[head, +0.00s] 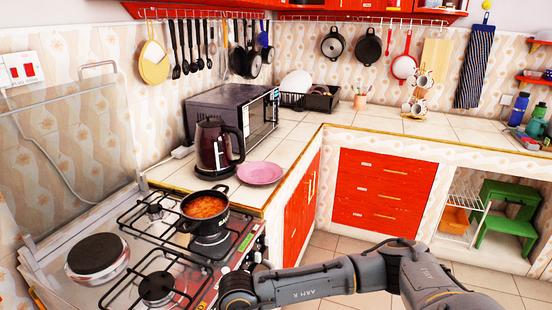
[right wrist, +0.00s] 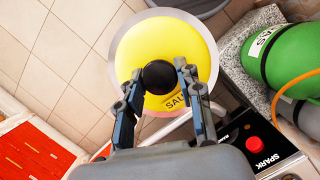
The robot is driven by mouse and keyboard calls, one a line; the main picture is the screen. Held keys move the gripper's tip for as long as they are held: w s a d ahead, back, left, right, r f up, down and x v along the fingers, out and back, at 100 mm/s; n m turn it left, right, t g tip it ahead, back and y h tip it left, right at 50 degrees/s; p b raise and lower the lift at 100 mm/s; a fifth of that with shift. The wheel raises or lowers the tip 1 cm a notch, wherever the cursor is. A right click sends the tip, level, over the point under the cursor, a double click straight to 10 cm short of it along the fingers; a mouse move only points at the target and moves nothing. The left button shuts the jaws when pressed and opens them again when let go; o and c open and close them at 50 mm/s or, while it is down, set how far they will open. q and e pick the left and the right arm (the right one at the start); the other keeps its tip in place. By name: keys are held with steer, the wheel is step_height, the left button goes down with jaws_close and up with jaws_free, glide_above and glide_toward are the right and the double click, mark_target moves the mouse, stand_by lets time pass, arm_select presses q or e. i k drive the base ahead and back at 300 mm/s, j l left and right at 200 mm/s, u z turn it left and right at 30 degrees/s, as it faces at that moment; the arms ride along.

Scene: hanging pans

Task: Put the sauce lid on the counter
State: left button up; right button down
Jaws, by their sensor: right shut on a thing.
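The sauce lid (right wrist: 200,55) shows in the right wrist view as a round yellow disc with a pale rim, partly readable lettering and a black knob (right wrist: 160,77). My right gripper (right wrist: 159,80) is shut on the knob, one finger on each side. Floor tiles show beyond the lid, beside the stove front. In the head view my right arm reaches to the bottom edge; its gripper and the lid are hidden there. The tiled counter (head: 295,131) runs past the stove and along the back wall. My left gripper is in neither view.
An uncovered black pot of orange sauce (head: 205,207) sits on the stove (head: 122,222). A kettle (head: 215,148), a pink plate (head: 260,173) and a microwave (head: 225,108) occupy the near counter. A green gas cylinder (right wrist: 285,50) stands beside the stove front.

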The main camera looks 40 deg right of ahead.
mark_target(278, 151)
steer(key=i+l, duration=0.15)
steer(key=l, duration=0.3)
steer(key=i+l+u, duration=0.1)
steer(key=l, duration=0.35)
steer(key=i+l, duration=0.15)
steer(key=l, duration=0.3)
steer(key=i+l+u, duration=0.1)
steer(key=l, duration=0.4)
steer(key=i+l, duration=0.15)
steer(key=l, duration=0.3)
